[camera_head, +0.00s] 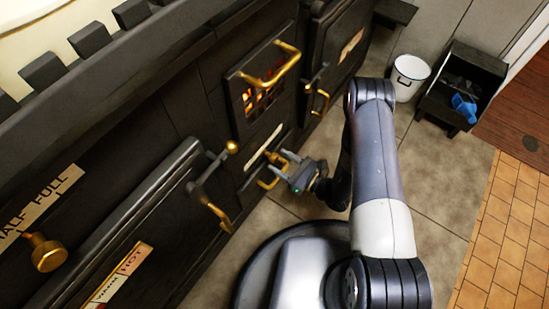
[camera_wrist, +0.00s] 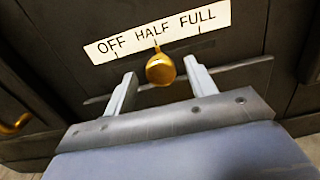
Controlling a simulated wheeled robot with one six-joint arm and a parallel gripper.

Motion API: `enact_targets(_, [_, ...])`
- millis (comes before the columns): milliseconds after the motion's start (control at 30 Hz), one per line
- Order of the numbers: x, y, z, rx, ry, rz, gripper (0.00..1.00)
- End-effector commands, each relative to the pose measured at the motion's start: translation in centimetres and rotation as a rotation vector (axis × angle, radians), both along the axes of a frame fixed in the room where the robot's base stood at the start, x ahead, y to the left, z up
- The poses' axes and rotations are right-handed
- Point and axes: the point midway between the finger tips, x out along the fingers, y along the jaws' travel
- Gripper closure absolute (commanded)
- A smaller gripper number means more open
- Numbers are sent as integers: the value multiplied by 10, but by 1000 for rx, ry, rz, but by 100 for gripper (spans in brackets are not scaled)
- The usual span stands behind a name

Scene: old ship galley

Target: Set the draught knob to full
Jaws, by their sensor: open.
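In the wrist view a round brass knob (camera_wrist: 160,70) sits below a cream label (camera_wrist: 157,31) reading OFF, HALF, FULL. Its small pointer is at the HALF mark. My gripper (camera_wrist: 159,76) is open, with one finger on each side of the knob; I cannot tell whether either touches it. In the head view my gripper (camera_head: 276,157) is at the dark stove front, below a pale label strip (camera_head: 263,146). The knob is not clear there. Another brass knob (camera_head: 47,252) stands at the lower left, by a label (camera_head: 42,205) showing HALF FULL.
The stove front carries a grated fire door (camera_head: 263,92) with a brass handle, and a latched oven door (camera_head: 130,225) labelled HOT. A white pot (camera_head: 408,77) and a dark bin (camera_head: 462,85) stand on the floor behind.

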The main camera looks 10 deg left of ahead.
Motion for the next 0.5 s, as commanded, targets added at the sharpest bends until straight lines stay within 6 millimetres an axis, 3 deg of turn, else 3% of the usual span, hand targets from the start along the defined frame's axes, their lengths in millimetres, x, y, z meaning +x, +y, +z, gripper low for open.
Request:
enact_targets(200, [9, 22, -1, 0, 0, 1, 47])
enact_targets(500, [12, 29, 1, 0, 1, -1, 47])
